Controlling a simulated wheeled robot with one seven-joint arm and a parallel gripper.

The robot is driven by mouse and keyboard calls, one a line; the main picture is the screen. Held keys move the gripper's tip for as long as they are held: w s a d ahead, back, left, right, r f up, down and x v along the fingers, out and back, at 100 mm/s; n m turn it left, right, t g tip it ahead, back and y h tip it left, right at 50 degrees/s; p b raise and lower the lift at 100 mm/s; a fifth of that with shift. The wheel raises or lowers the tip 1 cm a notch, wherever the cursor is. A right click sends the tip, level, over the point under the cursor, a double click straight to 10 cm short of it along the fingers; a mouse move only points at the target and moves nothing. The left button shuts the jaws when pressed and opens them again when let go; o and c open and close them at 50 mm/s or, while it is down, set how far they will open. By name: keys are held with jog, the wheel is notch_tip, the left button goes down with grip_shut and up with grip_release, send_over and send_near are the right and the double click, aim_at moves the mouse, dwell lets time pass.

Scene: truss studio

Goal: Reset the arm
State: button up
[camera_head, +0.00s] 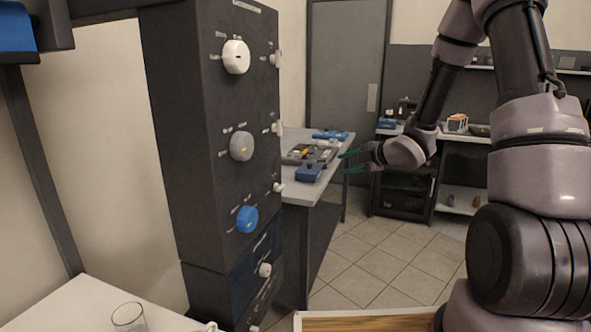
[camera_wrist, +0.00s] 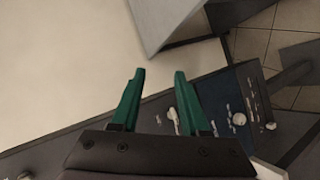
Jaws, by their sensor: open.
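My gripper (camera_head: 350,162) is open and empty, with its two green fingers apart. In the head view it is held in the air to the right of the dark control column, in front of the grey bench. In the wrist view the green fingers (camera_wrist: 160,98) point up the picture with nothing between them. My arm comes down from the upper right, bent, with the gripper pointing left.
The dark column (camera_head: 190,150) carries a white knob (camera_head: 236,57), a grey knob (camera_head: 241,146) and a blue knob (camera_head: 247,219). A grey bench (camera_head: 300,193) holds blue items. A glass (camera_head: 128,317) stands on a white table (camera_head: 75,308). Tiled floor (camera_head: 365,262) is clear.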

jog(key=s+d+r+m+h, duration=0.5)
jog(key=d+r+m, duration=0.1)
jog(key=r+m, duration=0.2)
jog(key=s+d+r+m+h, duration=0.4)
jog(key=s+d+r+m, duration=0.15)
jog(key=r+m, duration=0.3)
jog(key=s+a+r+m+g+y, duration=0.1)
jog(key=s+m, duration=0.4)
jog(key=s, duration=0.5)
jog(key=s+a+r+m+g+y, duration=0.1)
jog(key=s+r+m, duration=0.3)
jog(key=s, duration=0.6)
jog(key=shift+s+a+r+m+g+y, duration=0.3)
jog(key=shift+a+m, duration=0.35)
jog(key=shift+m, duration=0.5)
jog(key=shift+w+f, duration=0.1)
